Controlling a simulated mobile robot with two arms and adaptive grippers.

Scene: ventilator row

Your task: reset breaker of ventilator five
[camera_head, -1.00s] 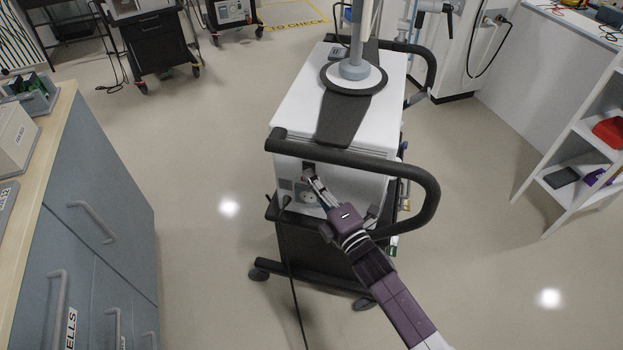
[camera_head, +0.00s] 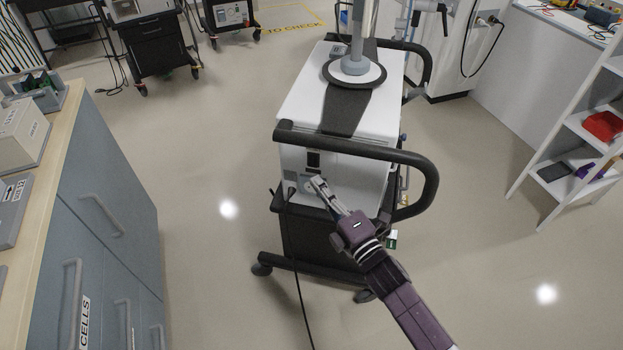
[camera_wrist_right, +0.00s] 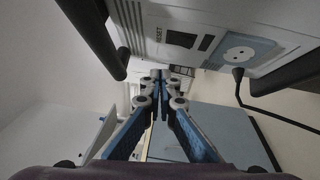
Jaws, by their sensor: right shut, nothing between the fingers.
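The ventilator cart (camera_head: 300,105) stands in the middle of the head view, white with a black handle bar; no number is readable on it. On its near face is a dark rectangular breaker (camera_head: 313,159). In the right wrist view the breaker (camera_wrist_right: 181,39) sits beside a RESET label, with vent slots nearby. I cannot tell the breaker's position. My right gripper (camera_head: 316,183) is shut and empty, just below the breaker and apart from it. In the wrist view its fingertips (camera_wrist_right: 160,76) meet below the breaker. My left gripper is not in view.
The handle bar (camera_head: 350,149) crosses above the gripper. A blue-grey cabinet (camera_head: 110,230) stands left, a white shelf (camera_head: 575,140) right.

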